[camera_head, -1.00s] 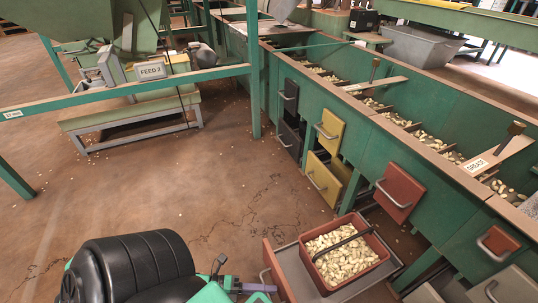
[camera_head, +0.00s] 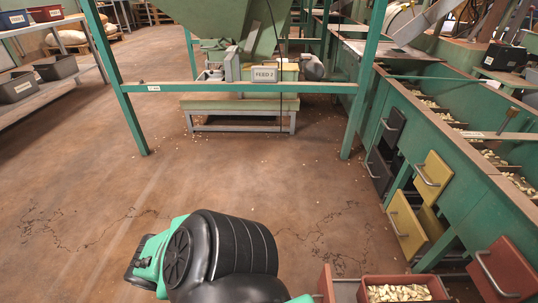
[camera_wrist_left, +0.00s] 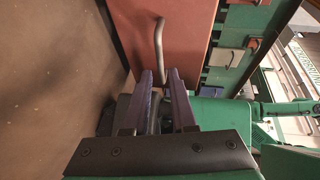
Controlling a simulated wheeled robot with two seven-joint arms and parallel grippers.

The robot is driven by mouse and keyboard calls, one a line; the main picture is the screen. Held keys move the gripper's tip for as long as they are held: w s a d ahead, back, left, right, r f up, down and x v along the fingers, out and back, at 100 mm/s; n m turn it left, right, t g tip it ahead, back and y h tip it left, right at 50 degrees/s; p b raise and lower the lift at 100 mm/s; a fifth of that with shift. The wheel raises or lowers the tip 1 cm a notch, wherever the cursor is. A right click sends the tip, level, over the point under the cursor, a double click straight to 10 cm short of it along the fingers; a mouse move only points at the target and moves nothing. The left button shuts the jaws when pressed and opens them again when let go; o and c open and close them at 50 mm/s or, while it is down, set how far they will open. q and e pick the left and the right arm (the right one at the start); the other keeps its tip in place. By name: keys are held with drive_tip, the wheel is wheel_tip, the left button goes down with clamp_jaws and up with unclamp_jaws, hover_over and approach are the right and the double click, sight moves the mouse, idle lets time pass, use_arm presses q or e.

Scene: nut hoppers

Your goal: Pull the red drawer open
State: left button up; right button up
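A red drawer front with a grey bar handle fills the upper middle of the left wrist view; the red drawer (camera_wrist_left: 185,30) faces my left gripper (camera_wrist_left: 160,73). That gripper is open, its two purple fingers apart, with the near end of the handle (camera_wrist_left: 159,45) between or just ahead of the tips; contact is unclear. An upper red drawer (camera_head: 503,268) is shut. My left gripper's fingers and my right gripper are outside the head view.
Yellow drawers (camera_head: 434,178) and dark drawers (camera_head: 390,130) line the green bench (camera_head: 460,105); the lower yellow one stands out. A green frame post (camera_head: 366,85) and a FEED 2 stand (camera_head: 240,104) are farther back. The floor left of the bench is clear.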

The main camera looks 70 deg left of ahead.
use_arm(q)
drive_tip(key=v, duration=0.8)
drive_tip(key=shift+s+a, duration=0.25)
drive_tip(key=shift+r, duration=0.15)
